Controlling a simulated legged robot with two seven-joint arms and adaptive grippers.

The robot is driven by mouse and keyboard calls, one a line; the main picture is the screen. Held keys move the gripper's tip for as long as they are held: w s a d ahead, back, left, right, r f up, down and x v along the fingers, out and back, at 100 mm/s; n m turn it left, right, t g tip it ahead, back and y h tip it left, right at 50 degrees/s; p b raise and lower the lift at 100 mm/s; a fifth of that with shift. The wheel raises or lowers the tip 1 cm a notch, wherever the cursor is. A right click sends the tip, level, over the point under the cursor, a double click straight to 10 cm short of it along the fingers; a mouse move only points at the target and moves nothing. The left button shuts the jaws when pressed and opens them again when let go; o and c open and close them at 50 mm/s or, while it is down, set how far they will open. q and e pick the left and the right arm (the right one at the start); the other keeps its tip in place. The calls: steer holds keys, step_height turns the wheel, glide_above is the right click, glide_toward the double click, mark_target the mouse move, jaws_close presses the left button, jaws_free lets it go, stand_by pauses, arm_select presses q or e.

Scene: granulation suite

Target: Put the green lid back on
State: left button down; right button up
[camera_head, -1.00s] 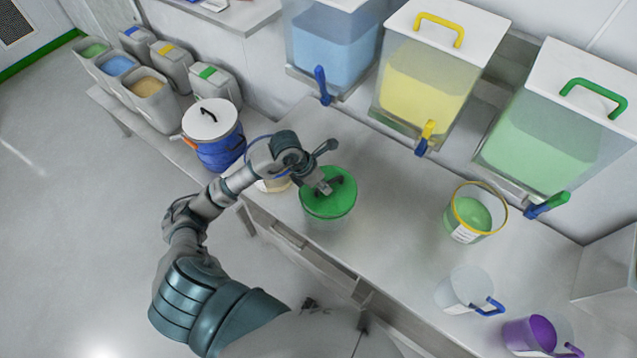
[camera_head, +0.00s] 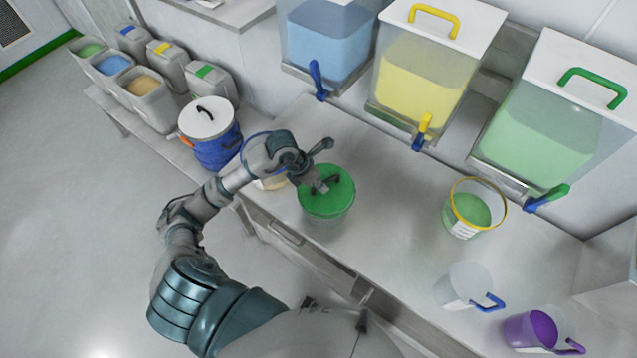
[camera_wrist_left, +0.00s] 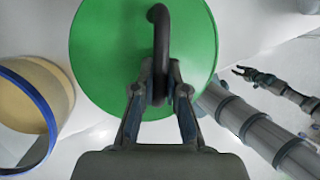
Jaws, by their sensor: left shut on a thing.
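The green lid (camera_head: 340,201) is round with a dark arched handle. It is over the mouth of a translucent tub (camera_head: 326,222) on the bench; I cannot tell whether it is fully seated. My left gripper (camera_head: 322,185) is above the lid, shut on its handle. In the left wrist view the gripper (camera_wrist_left: 160,88) has the dark handle between its fingers, with the green lid (camera_wrist_left: 105,50) filling the upper middle. A small gripper, apparently my right one (camera_wrist_left: 243,72), shows at the right of that view with its fingers apart; it is out of the head view.
A yellow-rimmed bucket (camera_head: 462,225) with green contents stands to the right, with a clear jug (camera_head: 455,288) and a purple jug (camera_head: 520,333) nearer. A tub with a blue rim (camera_wrist_left: 52,110) is close beside the lid. Dispensers with taps (camera_head: 421,133) overhang the back.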

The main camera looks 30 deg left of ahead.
arm_select(q)
steer(key=shift+f, duration=0.15)
steer(key=shift+a+f, duration=0.1)
steer(key=shift+a, duration=0.05)
steer(key=shift+s+a+f, duration=0.1)
steer(key=shift+a+f, duration=0.1)
steer(key=shift+a, duration=0.25)
steer(key=c, duration=1.1)
jaws_free()
steer(key=shift+a+f, duration=0.1)
steer(key=shift+c, duration=0.2)
steer(key=shift+d, duration=0.25)
steer(key=v, duration=1.2)
arm_select(e)
steer(key=shift+a+f, duration=0.2)
steer(key=shift+a, duration=0.25)
arm_select(q)
steer(key=shift+a, duration=0.15)
